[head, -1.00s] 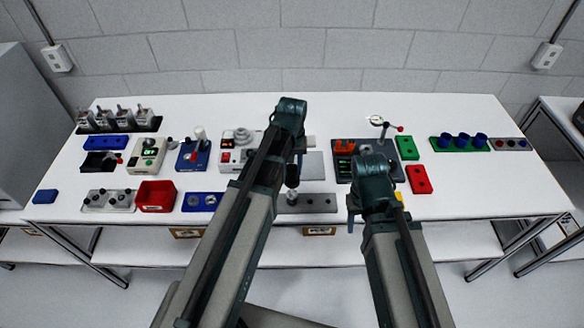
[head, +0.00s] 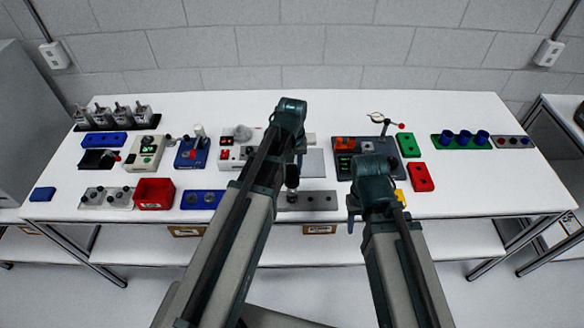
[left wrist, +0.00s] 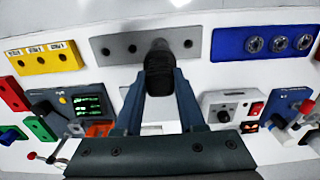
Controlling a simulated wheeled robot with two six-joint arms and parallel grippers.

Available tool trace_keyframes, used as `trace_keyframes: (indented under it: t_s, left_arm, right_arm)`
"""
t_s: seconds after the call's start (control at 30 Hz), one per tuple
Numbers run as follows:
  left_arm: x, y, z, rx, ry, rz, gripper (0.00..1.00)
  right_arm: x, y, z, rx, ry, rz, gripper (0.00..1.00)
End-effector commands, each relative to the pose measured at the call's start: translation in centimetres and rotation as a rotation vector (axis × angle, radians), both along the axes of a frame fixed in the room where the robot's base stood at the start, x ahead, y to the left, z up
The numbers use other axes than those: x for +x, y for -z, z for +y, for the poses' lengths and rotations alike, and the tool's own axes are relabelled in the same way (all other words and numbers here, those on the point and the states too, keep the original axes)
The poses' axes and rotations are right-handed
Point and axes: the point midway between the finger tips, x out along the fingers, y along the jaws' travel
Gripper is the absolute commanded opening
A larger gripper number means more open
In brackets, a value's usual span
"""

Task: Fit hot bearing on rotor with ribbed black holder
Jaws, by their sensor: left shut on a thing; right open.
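My left gripper (left wrist: 160,100) is shut on the ribbed black holder (left wrist: 159,72), which stands out between the two blue fingers in the left wrist view. The holder's far end overlaps the grey plate with holes (left wrist: 110,46) and covers one hole position; I cannot tell whether it touches the plate. In the head view my left gripper (head: 293,180) is over this grey plate (head: 318,201). My right gripper (head: 354,212) is open and empty in front of the table's right half. Ring-shaped parts sit on the blue plate (left wrist: 267,58). I cannot make out the hot bearing or the rotor for certain.
A white device with a red switch (left wrist: 229,101) and a dark unit with a green display (left wrist: 62,110) stand on either side of the gripper. A red bin (head: 154,194) is to the left. A yellow plate (left wrist: 45,60) lies beside the grey plate.

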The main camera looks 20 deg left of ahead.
Motion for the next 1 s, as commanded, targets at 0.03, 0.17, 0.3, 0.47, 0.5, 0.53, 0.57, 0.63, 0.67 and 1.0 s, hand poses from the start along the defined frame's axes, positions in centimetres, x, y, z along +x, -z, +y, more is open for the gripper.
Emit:
trace_keyframes:
  t_s: [0.03, 0.17, 0.3, 0.47, 0.5, 0.53, 0.57, 0.63, 0.67, 1.0]
  left_arm:
    - [0.0, 0.3, 0.0, 0.0, 0.0, 0.0, 0.0]
    - [0.0, 0.3, 0.0, 0.0, 0.0, 0.0, 0.0]
    - [0.0, 0.3, 0.0, 0.0, 0.0, 0.0, 0.0]
    - [0.0, 0.3, 0.0, 0.0, 0.0, 0.0, 0.0]
    - [0.0, 0.4, 0.0, 0.0, 0.0, 0.0, 0.0]
    - [0.0, 0.5, 0.0, 0.0, 0.0, 0.0, 0.0]
    - [0.0, 0.5, 0.0, 0.0, 0.0, 0.0, 0.0]
    - [0.0, 0.8, 0.0, 0.0, 0.0, 0.0, 0.0]
    - [0.0, 0.9, 0.0, 0.0, 0.0, 0.0, 0.0]
    - [0.0, 2.0, 0.0, 0.0, 0.0, 0.0, 0.0]
  right_arm:
    - [0.0, 0.3, 0.0, 0.0, 0.0, 0.0, 0.5]
    - [0.0, 0.3, 0.0, 0.0, 0.0, 0.0, 0.5]
    - [0.0, 0.3, 0.0, 0.0, 0.0, 0.0, 0.5]
    - [0.0, 0.4, 0.0, 0.0, 0.0, 0.0, 0.5]
    - [0.0, 0.4, 0.0, 0.0, 0.0, 0.0, 0.5]
    - [0.0, 0.5, 0.0, 0.0, 0.0, 0.0, 0.5]
    - [0.0, 0.6, 0.0, 0.0, 0.0, 0.0, 0.5]
    - [0.0, 0.8, 0.0, 0.0, 0.0, 0.0, 0.5]
    - [0.0, 0.9, 0.0, 0.0, 0.0, 0.0, 0.5]
    - [0.0, 2.0, 0.0, 0.0, 0.0, 0.0, 0.5]
